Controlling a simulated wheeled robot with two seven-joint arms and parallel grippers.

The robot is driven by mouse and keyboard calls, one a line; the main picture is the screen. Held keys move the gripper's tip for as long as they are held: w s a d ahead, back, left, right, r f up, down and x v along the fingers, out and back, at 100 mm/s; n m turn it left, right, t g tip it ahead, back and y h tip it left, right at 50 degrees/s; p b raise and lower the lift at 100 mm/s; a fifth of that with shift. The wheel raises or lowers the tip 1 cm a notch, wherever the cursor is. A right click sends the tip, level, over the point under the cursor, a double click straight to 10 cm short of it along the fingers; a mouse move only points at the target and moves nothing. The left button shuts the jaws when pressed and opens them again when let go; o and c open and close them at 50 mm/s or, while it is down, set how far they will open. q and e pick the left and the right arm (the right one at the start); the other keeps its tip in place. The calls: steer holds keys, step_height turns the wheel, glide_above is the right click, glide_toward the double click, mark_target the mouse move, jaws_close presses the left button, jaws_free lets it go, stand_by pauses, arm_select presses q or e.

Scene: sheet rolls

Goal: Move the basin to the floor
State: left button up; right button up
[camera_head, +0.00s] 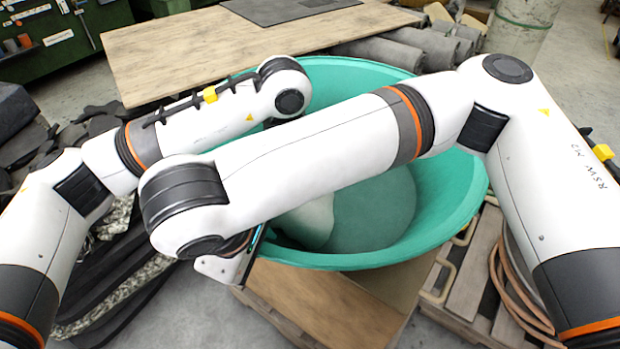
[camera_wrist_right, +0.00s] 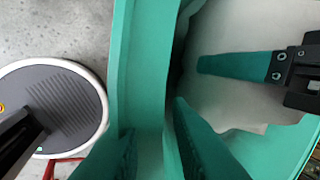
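The basin (camera_head: 450,205) is large, round and teal. It sits tilted on brown boards in the head view, and its near wall (camera_wrist_right: 140,60) runs upright through the right wrist view. My right arm crosses in front of it. My right gripper (camera_head: 240,262) is at its near-left rim; in the wrist view its teal fingers (camera_wrist_right: 155,125) lie on either side of the wall and look closed on it. My left arm reaches over the basin's left side; its hand is hidden in the head view. A teal finger, apparently of my left gripper (camera_wrist_right: 235,66), shows over the inside.
Something pale (camera_head: 312,222) lies in the basin. A wooden tabletop (camera_head: 190,50) with grey sheets stands behind, and grey rolls (camera_head: 385,52) lie behind right. A wooden pallet (camera_head: 470,275) is at right, dark rolls (camera_head: 120,300) at left. Some grey floor (camera_head: 205,315) shows in front.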

arm_select(q)
steer(key=c, duration=0.9)
steer(key=shift+r, duration=0.1)
stand_by(0.7)
